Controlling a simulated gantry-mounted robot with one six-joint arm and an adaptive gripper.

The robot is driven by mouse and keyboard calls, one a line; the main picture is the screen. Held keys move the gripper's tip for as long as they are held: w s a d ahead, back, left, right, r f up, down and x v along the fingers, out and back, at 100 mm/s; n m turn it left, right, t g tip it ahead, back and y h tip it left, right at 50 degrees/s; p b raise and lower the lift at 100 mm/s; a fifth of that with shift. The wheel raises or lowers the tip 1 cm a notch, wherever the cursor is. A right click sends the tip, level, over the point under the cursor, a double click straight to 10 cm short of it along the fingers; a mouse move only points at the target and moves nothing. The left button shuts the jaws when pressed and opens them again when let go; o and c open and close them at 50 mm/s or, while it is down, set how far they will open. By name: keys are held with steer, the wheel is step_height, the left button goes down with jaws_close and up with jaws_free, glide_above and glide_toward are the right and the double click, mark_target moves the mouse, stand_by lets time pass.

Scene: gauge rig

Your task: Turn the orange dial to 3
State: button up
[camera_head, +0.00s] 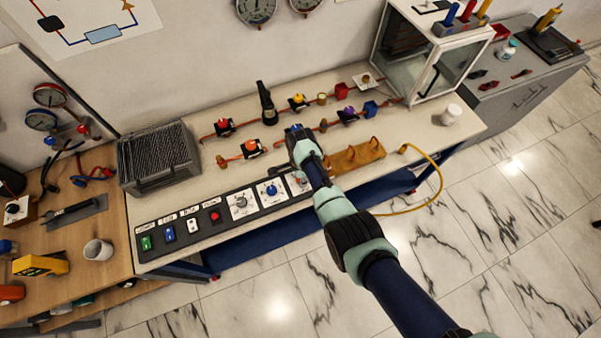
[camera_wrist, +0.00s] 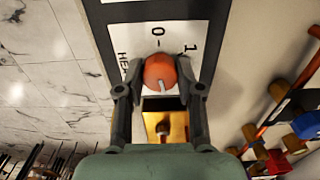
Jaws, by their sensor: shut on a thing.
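The orange dial (camera_wrist: 160,70) sits on a white scale plate (camera_wrist: 128,40) in the wrist view, with a pale pointer mark on its face. The printed marks "0" and "1" show beyond the dial; a 3 is not visible. My gripper (camera_wrist: 160,88) has one finger on each side of the dial and is shut on it. In the head view my gripper (camera_head: 301,172) is over the right end of the black control panel (camera_head: 222,222), and my arm hides most of the orange dial there.
Other dials, one grey (camera_head: 240,202) and one blue (camera_head: 271,190), lie left on the panel, with several switches and buttons beyond. Valves on copper pipes (camera_head: 250,148) lie behind.

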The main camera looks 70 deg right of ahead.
steer(key=shift+m, duration=1.2)
steer(key=o, duration=1.1)
steer(key=shift+o, duration=0.2)
step_height(320, 180, up, 12)
